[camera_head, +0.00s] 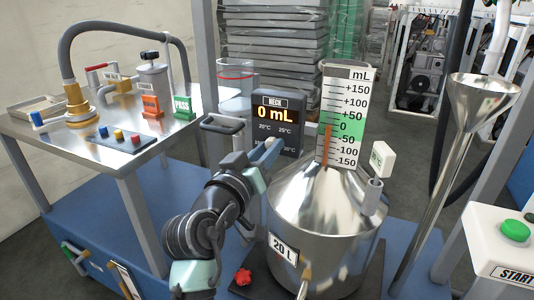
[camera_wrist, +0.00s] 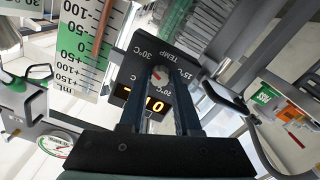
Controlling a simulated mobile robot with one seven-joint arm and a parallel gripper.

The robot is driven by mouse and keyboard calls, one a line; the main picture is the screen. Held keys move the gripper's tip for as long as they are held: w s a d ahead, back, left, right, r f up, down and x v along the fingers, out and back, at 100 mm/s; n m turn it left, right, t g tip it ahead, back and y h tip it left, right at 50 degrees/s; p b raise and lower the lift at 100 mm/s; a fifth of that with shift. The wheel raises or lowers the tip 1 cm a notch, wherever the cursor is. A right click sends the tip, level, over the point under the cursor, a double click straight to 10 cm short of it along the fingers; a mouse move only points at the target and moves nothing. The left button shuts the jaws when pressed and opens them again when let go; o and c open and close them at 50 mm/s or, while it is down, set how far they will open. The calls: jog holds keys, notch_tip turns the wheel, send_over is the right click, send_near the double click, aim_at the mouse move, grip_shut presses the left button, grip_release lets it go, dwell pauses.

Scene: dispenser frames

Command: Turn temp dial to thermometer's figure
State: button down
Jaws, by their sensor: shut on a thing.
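The dark display box (camera_head: 277,108) reads 0 mL and stands behind the steel 20 L can. In the wrist view its face, marked TEMP (camera_wrist: 171,53), carries 30°C, 15°C and 20°C labels around the temp dial (camera_wrist: 161,76). My gripper (camera_head: 276,145) is at the lower part of that face; in the wrist view my gripper (camera_wrist: 161,84) is shut on the temp dial, one finger on each side. The fingers hide part of the dial and a label, so its pointer setting is unclear. A white tag (camera_head: 383,159) by the can's neck bears a small °C figure, too small to read surely.
The steel can (camera_head: 325,215) with its upright mL scale (camera_head: 345,110) stands close right of my arm. A steel funnel (camera_head: 480,100) is farther right. A bench (camera_head: 150,150) with a pump, buttons and PASS tag is at left. A START button box (camera_head: 505,240) is lower right.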

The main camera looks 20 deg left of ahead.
dwell(0.5)
jog(key=c, duration=0.6)
grip_release()
jog(key=shift+s, duration=0.1)
jog(key=s+p, duration=0.1)
jog(key=s, duration=1.1)
jog(key=shift+s+a+p, duration=0.25)
jog(key=shift+s+p, duration=0.15)
